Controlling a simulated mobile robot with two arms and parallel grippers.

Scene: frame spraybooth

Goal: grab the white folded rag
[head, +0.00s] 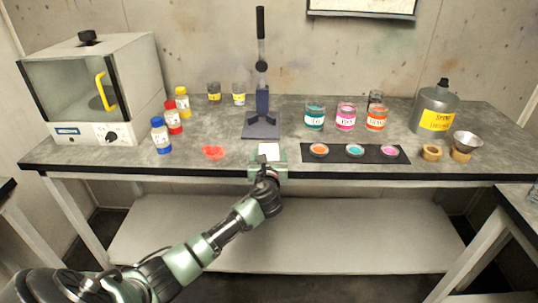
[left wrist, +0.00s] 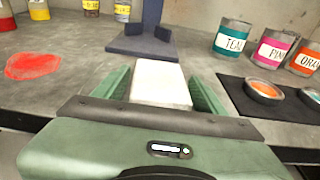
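The white folded rag (head: 269,149) lies on the grey table near its front edge, in front of the dark press stand. In the left wrist view the rag (left wrist: 160,85) is a pale flat block between the two green fingers. My left gripper (head: 268,158) reaches in from the front at the table edge. Its fingers (left wrist: 160,88) are spread, one on each side of the rag, with narrow gaps visible near the tips. The rag's near end is hidden behind the gripper body. My right gripper is not in view.
The press stand (head: 262,125) is just behind the rag. A red patch (head: 213,152) lies to the left. A black mat (head: 393,158) with small paint dishes is to the right. Labelled paint jars (head: 345,117) stand behind the mat. A white oven-like box (head: 95,88) fills the left end.

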